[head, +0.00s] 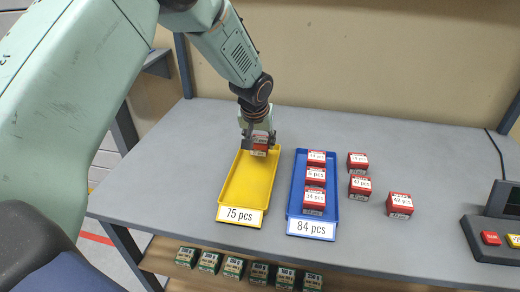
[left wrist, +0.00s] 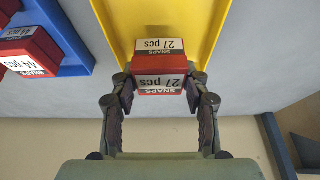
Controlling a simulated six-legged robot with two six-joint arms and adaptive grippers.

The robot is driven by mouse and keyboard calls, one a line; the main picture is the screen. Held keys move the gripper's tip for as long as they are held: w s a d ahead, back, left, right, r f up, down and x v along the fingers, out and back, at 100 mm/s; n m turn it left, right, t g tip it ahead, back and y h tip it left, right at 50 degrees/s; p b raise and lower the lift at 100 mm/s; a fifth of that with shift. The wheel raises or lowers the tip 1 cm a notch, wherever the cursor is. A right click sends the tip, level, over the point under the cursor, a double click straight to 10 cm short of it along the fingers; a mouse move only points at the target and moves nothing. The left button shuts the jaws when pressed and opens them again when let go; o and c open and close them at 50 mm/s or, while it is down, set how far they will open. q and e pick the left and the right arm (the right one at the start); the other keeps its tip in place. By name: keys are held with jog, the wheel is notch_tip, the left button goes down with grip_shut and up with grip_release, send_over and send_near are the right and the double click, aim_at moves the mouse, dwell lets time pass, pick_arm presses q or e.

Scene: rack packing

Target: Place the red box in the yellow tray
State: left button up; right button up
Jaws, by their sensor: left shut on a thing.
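My left gripper (head: 259,139) is shut on a red box (head: 260,147) at the far end of the yellow tray (head: 247,187). In the left wrist view the red box (left wrist: 163,74), with a white "SNAPS 27 pcs" label, sits between the fingertips of my left gripper (left wrist: 161,82). The yellow tray (left wrist: 213,28) lies beyond it in that view. The tray's front label reads "75 pcs" and its visible floor is empty. I cannot tell whether the box touches the tray floor. My right gripper is not in view.
A blue tray (head: 297,193) labelled "84 pcs" holds three red boxes in a row. Three more red boxes (head: 399,206) stand on the grey table (head: 170,160) to its right. A device with a red button (head: 490,239) is at the right edge. Several small dark boxes (head: 233,267) line a lower shelf.

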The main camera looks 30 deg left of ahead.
pick_arm(q)
jog(key=shift+s+a+f, duration=0.2)
jog(key=shift+s+f, duration=0.05)
jog(key=shift+f, duration=0.3)
jog(key=shift+s+a+f, duration=0.2)
jog(key=shift+f, duration=0.3)
jog(key=shift+w+d+f, duration=0.15)
jog(key=shift+w+d, duration=0.3)
jog(key=o, duration=0.9)
jog(key=shift+f, duration=0.15)
jog(key=shift+c, duration=0.2)
jog(key=o, duration=0.3)
jog(key=shift+s+a, duration=0.3)
jog(key=shift+a, duration=0.05)
jog(key=shift+o, duration=0.7)
jog(key=shift+r, duration=0.2)
jog(key=shift+w+d+f, duration=0.1)
jog(key=shift+w+d, duration=0.15)
jog(key=shift+s+a+r, duration=0.15)
jog(key=shift+s+r, duration=0.05)
jog(key=shift+r, duration=0.2)
jog(key=p+v, duration=0.1)
jog(key=v, duration=1)
jog(key=shift+s+r, duration=0.15)
jog(key=shift+s, duration=0.05)
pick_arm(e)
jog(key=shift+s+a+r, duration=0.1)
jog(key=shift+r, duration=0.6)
